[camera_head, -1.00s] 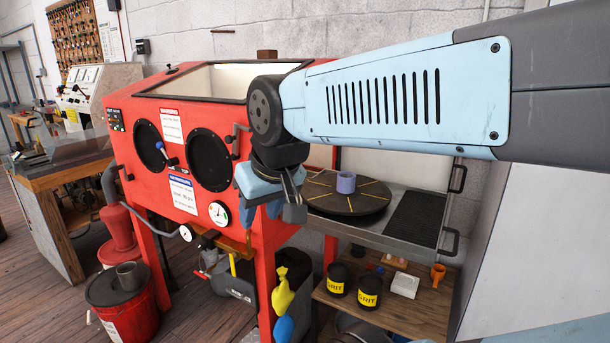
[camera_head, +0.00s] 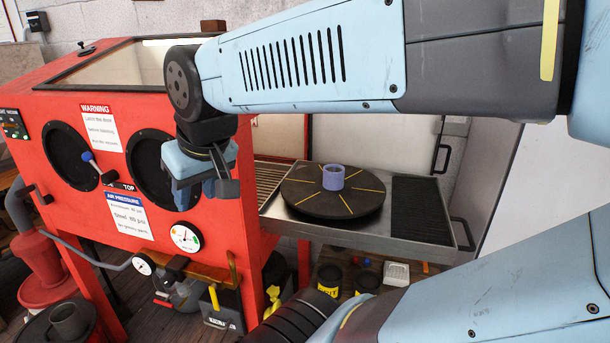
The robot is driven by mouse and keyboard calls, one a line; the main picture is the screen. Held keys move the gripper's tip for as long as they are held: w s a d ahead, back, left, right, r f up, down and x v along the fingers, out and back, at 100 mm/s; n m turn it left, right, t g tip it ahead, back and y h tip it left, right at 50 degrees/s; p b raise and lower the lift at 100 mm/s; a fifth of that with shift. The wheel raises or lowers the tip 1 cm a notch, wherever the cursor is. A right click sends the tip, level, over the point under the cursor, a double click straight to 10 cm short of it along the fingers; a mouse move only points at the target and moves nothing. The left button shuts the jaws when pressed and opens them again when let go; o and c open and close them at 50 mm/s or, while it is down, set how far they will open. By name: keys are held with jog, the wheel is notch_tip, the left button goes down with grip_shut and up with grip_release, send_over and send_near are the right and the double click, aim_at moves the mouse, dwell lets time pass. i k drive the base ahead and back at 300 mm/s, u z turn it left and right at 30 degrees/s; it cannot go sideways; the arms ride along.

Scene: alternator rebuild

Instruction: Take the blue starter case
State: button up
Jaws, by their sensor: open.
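The blue starter case (camera_head: 333,177) is a small, hollow, violet-blue cylinder. It stands upright on a dark round turntable (camera_head: 310,207) with yellow radial lines, near its far side. My gripper (camera_head: 222,188) hangs to the left of the turntable, in front of the red cabinet. It points downward, open, with nothing seen between its fingers. It is clearly apart from the case. The case is in full view.
The turntable sits on a metal tray (camera_head: 405,246) with a raised rim and a black ribbed mat (camera_head: 419,209) at right. The red blast cabinet (camera_head: 235,240) stands close at left. Grit tins (camera_head: 328,277) and a white block (camera_head: 396,273) are below the tray.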

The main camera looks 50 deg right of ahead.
aim_at(334, 174)
jog(key=z, duration=1.7)
jog(key=k, duration=0.5)
jog(key=u, duration=0.05)
jog(key=i, duration=0.5)
jog(key=u, duration=0.1)
